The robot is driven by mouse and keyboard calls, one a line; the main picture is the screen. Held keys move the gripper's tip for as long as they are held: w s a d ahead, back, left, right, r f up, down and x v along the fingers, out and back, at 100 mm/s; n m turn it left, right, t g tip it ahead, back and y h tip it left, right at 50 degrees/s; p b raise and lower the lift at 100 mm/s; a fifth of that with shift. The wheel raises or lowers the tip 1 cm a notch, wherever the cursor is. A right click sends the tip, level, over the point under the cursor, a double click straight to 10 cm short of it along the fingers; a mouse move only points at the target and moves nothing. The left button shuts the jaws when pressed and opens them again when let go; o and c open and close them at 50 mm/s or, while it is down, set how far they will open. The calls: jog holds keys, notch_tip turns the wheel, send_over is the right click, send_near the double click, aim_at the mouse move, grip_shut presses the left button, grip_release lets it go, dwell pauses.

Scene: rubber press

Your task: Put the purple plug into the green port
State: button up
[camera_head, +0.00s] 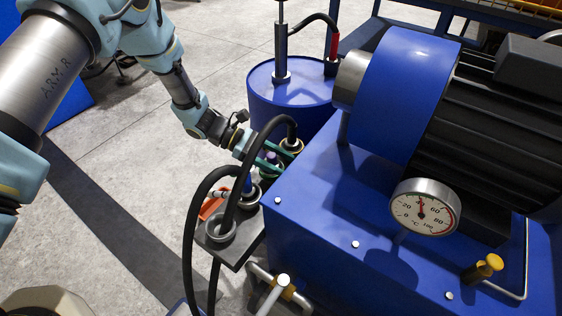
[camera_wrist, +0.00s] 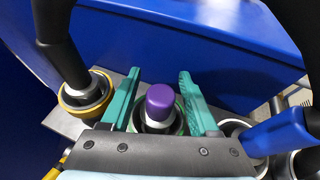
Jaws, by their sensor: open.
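The purple plug (camera_wrist: 160,102) stands upright between the two teal fingers of my gripper (camera_wrist: 160,85). There is a gap on each side of it, so the gripper is open around it. The plug's lower part sits within the ring of the green port (camera_wrist: 178,124); how deep it sits I cannot tell. In the head view the purple plug (camera_head: 272,157) shows small between the fingers of my gripper (camera_head: 276,160). The wrist body hides the near part of the port in the wrist view.
A yellow-ringed port (camera_wrist: 70,105) with a black hose plug stands left. A blue plug (camera_wrist: 280,132) stands right. A grey port (camera_head: 220,229) and an orange-red item (camera_head: 211,205) are on the shelf. Black hoses (camera_head: 190,230) arch nearby. The blue machine (camera_head: 320,215) borders the ports.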

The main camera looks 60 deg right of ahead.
jog(key=shift+r, duration=0.25)
jog(key=shift+w+r, duration=0.15)
jog(key=shift+w, duration=0.05)
jog(key=w+a+r+t, duration=0.1)
jog(key=w+a+r, duration=0.25)
jog(key=w, duration=0.25)
jog(key=w+a+r+t+b, duration=0.1)
jog(key=w+a+r, duration=0.1)
jog(key=w+a, duration=0.25)
jog(key=w+a+r+t, duration=0.1)
jog(key=w+a+r, duration=0.1)
jog(key=w+a, duration=0.35)
jog(key=w+a+r+m+t+y, duration=0.1)
jog(key=w+a+r+t, duration=0.25)
jog(key=a, duration=0.35)
jog(key=w+a+r+m+t+y, duration=0.1)
jog(key=w+a+r+t, duration=0.1)
jog(key=w+a, duration=0.4)
jog(key=a+r+m+t+y, duration=0.1)
jog(key=a+r+t, duration=0.2)
jog(key=a, duration=0.8)
jog(key=s+a+r+m+t+y, duration=0.1)
jog(key=a+r+m+t, duration=0.1)
jog(key=a, duration=1)
jog(key=shift+s+r+t, duration=0.15)
jog(key=shift+r+t, duration=0.3)
jog(key=shift+t, duration=0.1)
